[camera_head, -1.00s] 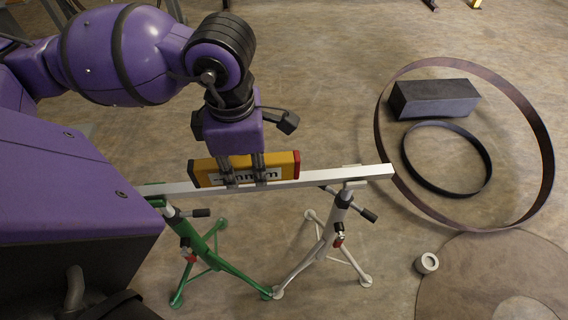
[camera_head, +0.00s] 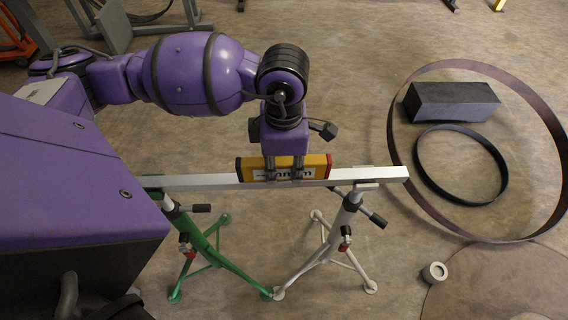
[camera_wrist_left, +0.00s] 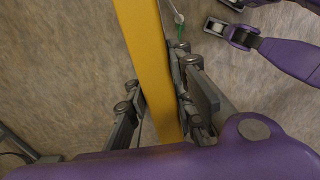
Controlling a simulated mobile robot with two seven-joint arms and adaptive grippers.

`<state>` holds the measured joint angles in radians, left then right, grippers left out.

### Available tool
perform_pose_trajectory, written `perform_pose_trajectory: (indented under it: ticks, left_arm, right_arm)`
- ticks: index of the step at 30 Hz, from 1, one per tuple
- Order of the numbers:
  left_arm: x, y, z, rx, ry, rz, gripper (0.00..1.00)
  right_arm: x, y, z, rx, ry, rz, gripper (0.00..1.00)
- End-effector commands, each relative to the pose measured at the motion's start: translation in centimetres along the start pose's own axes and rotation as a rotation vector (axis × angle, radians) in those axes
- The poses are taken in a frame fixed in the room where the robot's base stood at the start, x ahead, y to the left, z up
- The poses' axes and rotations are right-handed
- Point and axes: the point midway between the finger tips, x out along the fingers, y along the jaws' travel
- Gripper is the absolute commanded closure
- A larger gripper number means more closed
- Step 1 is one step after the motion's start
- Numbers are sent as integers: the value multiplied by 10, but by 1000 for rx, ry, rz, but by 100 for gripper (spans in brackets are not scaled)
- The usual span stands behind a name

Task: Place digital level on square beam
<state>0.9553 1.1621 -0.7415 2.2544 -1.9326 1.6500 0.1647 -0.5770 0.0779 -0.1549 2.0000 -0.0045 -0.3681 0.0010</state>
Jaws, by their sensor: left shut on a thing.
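The digital level (camera_head: 293,171) is a yellow bar with a pale lettered panel and a red right end. My left gripper (camera_head: 285,174) is shut on it, its fingers pointing down across its long face. In the left wrist view the level's yellow edge (camera_wrist_left: 150,60) runs between the two fingers (camera_wrist_left: 160,105). The square beam (camera_head: 366,174) is a long light-grey bar lying across two stands. The level lies along the beam and overlaps its upper edge in the head view. I cannot tell whether they touch. My right gripper is not in view.
A green stand (camera_head: 200,247) and a white stand (camera_head: 333,240) carry the beam. At right, a large ring (camera_head: 392,150) lies around a dark block (camera_head: 450,101) and a smaller ring (camera_head: 503,190). A small pale cylinder (camera_head: 434,272) stands on the floor.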

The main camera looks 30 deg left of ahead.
Motion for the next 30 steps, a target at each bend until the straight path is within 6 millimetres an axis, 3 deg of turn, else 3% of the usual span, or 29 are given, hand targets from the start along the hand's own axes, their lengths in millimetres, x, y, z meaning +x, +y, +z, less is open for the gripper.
perform_pose_trajectory:
  ticks: [10, 11, 15, 24, 30]
  left_arm:
    - [4, 0, 0, 0, -2, 1, 100]
    - [4, 0, 0, 0, -1, 1, 75]
    - [2, 0, 0, 0, -2, 2, 59]
    - [1, 1, 0, 0, -2, 2, 59]
    - [-22, 2, 1, 0, -6, 5, 59]
  right_arm:
    - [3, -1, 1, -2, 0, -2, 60]
    - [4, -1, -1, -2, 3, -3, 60]
    - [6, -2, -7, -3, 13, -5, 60]
    - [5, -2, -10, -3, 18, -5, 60]
    - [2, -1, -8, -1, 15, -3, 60]
